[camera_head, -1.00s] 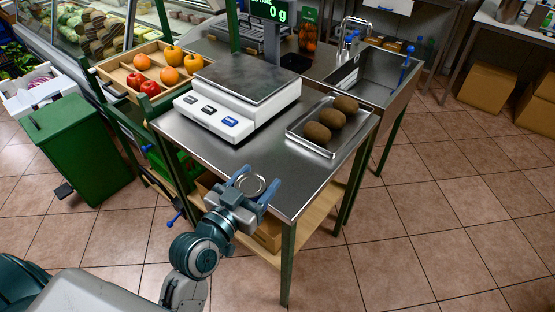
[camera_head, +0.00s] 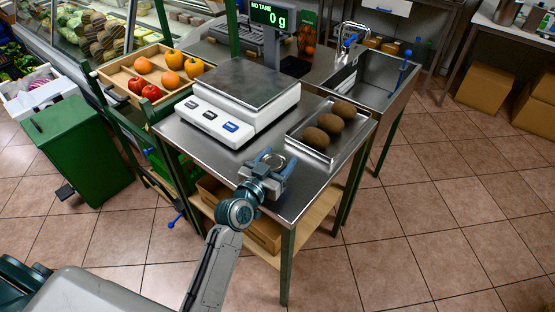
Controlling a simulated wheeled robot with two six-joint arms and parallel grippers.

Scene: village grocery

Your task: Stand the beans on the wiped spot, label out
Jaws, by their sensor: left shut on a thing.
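My left gripper (camera_head: 275,164) is shut on a can (camera_head: 274,161), taken to be the beans, over the front part of the steel table (camera_head: 305,183). No wiped spot can be made out on the steel. My right gripper is not in view.
A white scale (camera_head: 240,101) stands behind the can, its display (camera_head: 268,14) reading 0 g. A metal tray (camera_head: 315,149) with brown oval fruits (camera_head: 330,123) lies to the right. A wooden crate (camera_head: 117,74) of fruit stands at the back left.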

